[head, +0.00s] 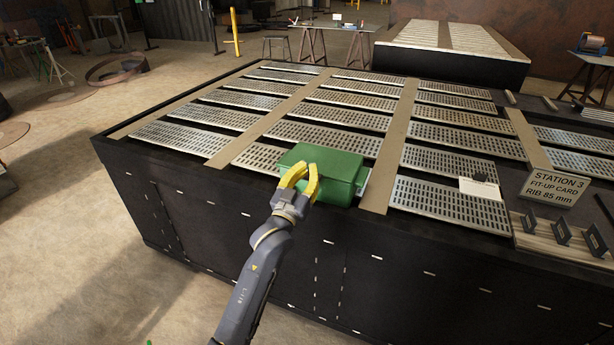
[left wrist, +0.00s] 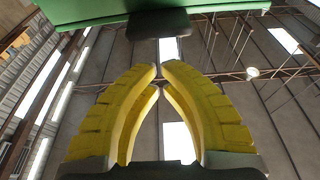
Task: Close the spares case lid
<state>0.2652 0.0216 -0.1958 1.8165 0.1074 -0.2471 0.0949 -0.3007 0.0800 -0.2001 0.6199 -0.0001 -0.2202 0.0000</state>
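The green spares case (head: 343,172) sits on the slatted table top near its front edge. Its lid (head: 325,160) looks down or nearly down; I cannot tell whether it is fully shut. My left gripper (head: 308,168) is at the front of the case, its yellow fingers covering part of the front left. In the left wrist view, the left gripper (left wrist: 160,68) has its fingertips together with nothing visible between them. A green edge of the case (left wrist: 100,10) with a dark block (left wrist: 160,51) shows just beyond the tips. Contact is unclear. My right gripper is not in view.
The black table has perforated plates (head: 455,165) and tan strips (head: 395,150) around the case. To the right are a white card (head: 480,188), the Station 3 sign (head: 553,188) and a rack with dark brackets (head: 562,235). The plates behind the case are clear.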

